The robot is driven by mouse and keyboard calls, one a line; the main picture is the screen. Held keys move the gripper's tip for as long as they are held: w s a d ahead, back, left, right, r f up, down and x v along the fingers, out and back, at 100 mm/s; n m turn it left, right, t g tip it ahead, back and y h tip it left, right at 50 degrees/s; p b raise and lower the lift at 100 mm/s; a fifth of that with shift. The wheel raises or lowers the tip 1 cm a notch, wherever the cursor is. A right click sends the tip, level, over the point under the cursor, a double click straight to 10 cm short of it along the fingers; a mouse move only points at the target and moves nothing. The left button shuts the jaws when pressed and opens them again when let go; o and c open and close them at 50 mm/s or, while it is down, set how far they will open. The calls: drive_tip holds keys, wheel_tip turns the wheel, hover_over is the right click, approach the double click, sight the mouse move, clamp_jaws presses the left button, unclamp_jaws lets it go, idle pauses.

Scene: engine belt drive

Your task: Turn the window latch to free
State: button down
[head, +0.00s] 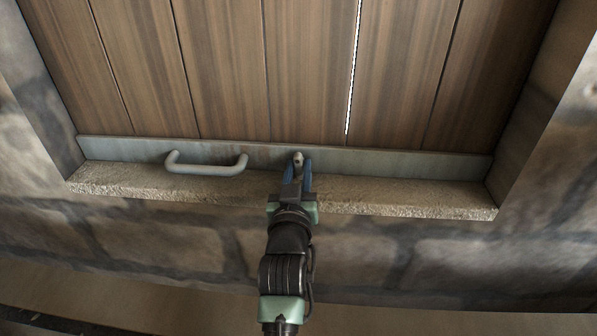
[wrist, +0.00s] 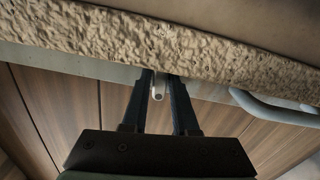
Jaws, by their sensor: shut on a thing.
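The window latch (head: 298,159) is a small grey metal piece on the pale rail at the foot of the wooden panels. It also shows in the wrist view (wrist: 158,91), between the two fingers. My gripper (head: 298,175) reaches up to it from below, with a blue finger on each side, and is shut on it. In the wrist view my gripper's dark fingers (wrist: 165,85) stand either side of the latch. The fingers hide part of the latch, so I cannot tell its full shape or how far it is turned.
A grey bar handle (head: 206,168) sticks out from the rail left of the latch; it shows at right in the wrist view (wrist: 275,108). A rough stone sill (head: 400,197) runs below the rail. Stone walls flank the wooden panels (head: 225,70). The rail right of the latch is clear.

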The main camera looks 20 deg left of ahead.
drive_tip(key=shift+m, duration=0.6)
drive_tip(key=c, duration=1.1)
unclamp_jaws()
drive_tip(key=shift+o, duration=0.2)
drive_tip(key=shift+s, duration=0.1)
drive_tip(key=p+v, duration=0.1)
drive_tip(key=v, duration=1.2)
drive_tip(key=shift+p, duration=0.3)
drive_tip(key=shift+r, duration=0.1)
